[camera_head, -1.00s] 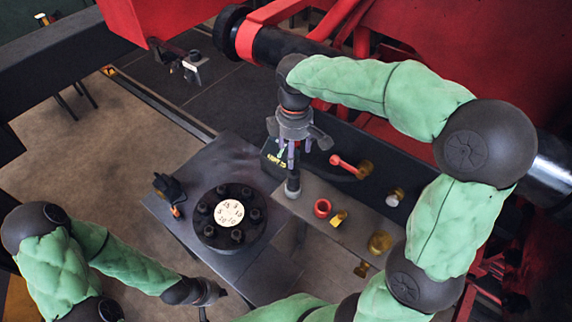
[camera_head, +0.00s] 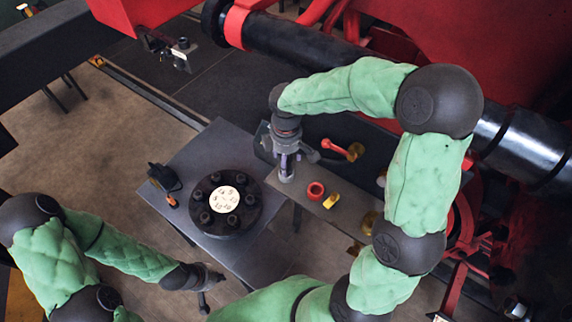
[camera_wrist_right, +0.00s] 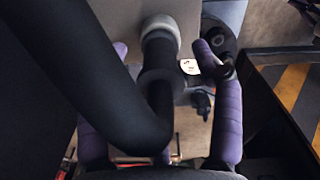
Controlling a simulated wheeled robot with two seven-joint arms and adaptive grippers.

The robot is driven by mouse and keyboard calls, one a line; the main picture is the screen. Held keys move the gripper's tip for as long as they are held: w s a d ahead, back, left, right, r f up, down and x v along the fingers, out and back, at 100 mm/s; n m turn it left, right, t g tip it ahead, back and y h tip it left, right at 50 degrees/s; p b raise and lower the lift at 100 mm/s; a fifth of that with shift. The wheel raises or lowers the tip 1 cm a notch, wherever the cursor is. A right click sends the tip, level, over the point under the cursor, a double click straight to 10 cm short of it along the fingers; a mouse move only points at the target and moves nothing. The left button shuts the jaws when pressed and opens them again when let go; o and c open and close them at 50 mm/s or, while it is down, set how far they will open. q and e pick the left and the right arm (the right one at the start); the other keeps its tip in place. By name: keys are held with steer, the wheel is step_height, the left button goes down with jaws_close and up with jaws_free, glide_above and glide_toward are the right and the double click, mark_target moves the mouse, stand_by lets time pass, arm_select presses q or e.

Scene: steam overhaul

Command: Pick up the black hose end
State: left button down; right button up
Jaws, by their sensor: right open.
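The black hose end (camera_wrist_right: 158,50) stands upright with a grey collar at its far end in the right wrist view. In the head view its lower tip (camera_head: 287,174) shows below my right gripper, at the left end of the grey plate (camera_head: 335,205). My right gripper (camera_head: 286,160) is open, pointing down over it. In the right wrist view its purple fingers (camera_wrist_right: 165,85) lie on either side of the hose end with gaps visible. The black hose (camera_wrist_right: 75,60) curves across the left of that view. My left gripper (camera_head: 205,287) hangs low at the left; its finger opening is unclear.
A black flanged disc (camera_head: 227,229) with a pale label lies on the dark table (camera_head: 195,160). A small black tool (camera_head: 164,178) is at its left. A red ring (camera_head: 316,190), a brass piece (camera_head: 331,201) and a red-handled valve (camera_head: 340,150) lie right of the gripper. Red machinery fills the back.

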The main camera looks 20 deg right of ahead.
steer(key=shift+s, duration=0.1)
steer(key=c, duration=0.4)
jaws_close()
steer(key=shift+r, duration=0.1)
